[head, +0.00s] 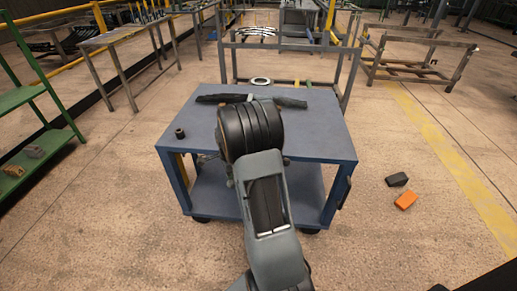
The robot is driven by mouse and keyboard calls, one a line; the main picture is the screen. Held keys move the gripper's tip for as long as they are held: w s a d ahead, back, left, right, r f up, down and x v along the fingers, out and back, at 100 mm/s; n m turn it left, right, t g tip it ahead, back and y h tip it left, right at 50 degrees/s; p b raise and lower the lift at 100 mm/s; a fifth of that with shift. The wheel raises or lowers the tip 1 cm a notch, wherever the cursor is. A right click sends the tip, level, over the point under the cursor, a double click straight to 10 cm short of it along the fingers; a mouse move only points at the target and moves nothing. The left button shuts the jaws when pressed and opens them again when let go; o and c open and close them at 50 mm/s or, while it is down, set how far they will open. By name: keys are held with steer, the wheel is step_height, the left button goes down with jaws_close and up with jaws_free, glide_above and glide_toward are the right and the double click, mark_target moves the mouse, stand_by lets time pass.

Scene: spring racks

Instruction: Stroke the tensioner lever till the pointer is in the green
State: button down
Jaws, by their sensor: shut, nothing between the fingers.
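I cannot make out the tensioner lever, its pointer or a green zone in the head view. My own arm runs up the middle of the picture and covers the centre and front of a blue cart (325,135). My gripper does not show; it is hidden behind my arm's links. A dark bar (224,98) and a dark greenish piece (291,102) lie across the back of the cart top, on either side of my arm. I cannot tell whether they belong to the tensioner.
A small dark cylinder (180,133) stands at the cart's left. A pale ring (260,81) lies behind the cart, by a metal frame. A black block (397,179) and an orange block (406,200) lie on the floor at right. A green shelf (20,97) stands at left.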

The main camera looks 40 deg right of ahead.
step_height(320, 180, up, 13)
steer(key=p, duration=0.9)
steer(key=shift+f, duration=0.15)
